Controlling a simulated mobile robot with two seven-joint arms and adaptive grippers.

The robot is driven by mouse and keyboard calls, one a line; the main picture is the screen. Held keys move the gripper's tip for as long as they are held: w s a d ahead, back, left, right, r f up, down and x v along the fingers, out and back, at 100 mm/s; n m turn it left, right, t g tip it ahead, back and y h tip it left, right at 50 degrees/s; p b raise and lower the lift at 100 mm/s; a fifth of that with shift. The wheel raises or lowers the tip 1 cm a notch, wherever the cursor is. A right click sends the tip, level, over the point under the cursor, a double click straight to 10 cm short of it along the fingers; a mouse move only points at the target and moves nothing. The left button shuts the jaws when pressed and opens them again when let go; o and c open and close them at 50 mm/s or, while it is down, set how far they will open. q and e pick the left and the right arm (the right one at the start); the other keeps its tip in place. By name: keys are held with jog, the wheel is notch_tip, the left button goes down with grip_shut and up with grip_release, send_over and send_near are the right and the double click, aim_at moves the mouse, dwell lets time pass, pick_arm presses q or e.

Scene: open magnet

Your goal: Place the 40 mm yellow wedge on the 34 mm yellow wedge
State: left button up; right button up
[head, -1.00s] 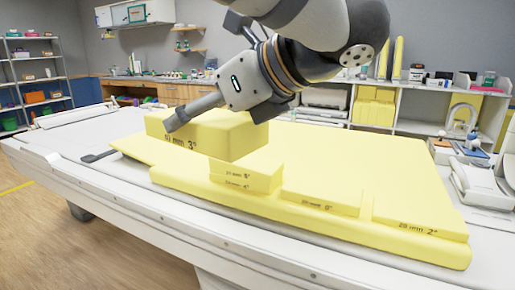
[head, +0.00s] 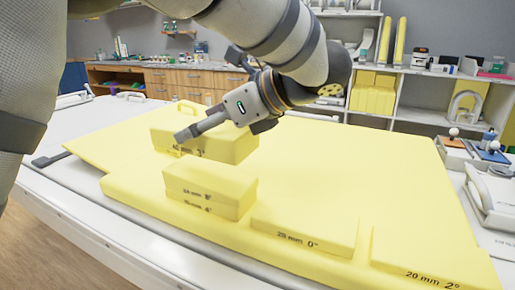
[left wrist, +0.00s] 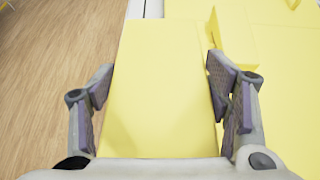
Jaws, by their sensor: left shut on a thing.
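The 40 mm yellow wedge (head: 225,147) is a thick block; its label is partly hard to read but ends in 3°. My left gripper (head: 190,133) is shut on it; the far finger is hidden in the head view. In the left wrist view the wedge (left wrist: 163,85) fills the space between the fingers (left wrist: 165,85). The 34 mm yellow wedge (head: 205,187), marked 8°, lies on another yellow wedge marked 4° (head: 200,206). The held wedge appears just behind and above this stack; the gap between them cannot be judged. My right gripper is not in view.
A 28 mm 0° wedge (head: 305,232) and a 20 mm 2° wedge (head: 430,262) lie to the right of the stack on a large yellow pad (head: 350,165). The pad rests on a white table (head: 85,215). White devices (head: 492,195) stand at the right.

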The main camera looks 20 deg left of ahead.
pick_arm(q)
jog(key=shift+w+a+f, duration=0.2)
jog(key=shift+w+f, duration=0.2)
jog(key=shift+f, duration=0.1)
jog(key=shift+w+a+f, duration=0.2)
jog(key=shift+w+f, duration=0.15)
jog(key=shift+f, duration=0.15)
jog(key=f, duration=0.3)
jog(key=shift+w+a+f, duration=0.25)
jog(key=shift+w+f, duration=0.1)
jog(key=shift+f, duration=0.1)
jog(key=shift+f, duration=0.1)
jog(key=shift+f, duration=0.1)
jog(key=o, duration=1)
jog(key=shift+f, duration=0.1)
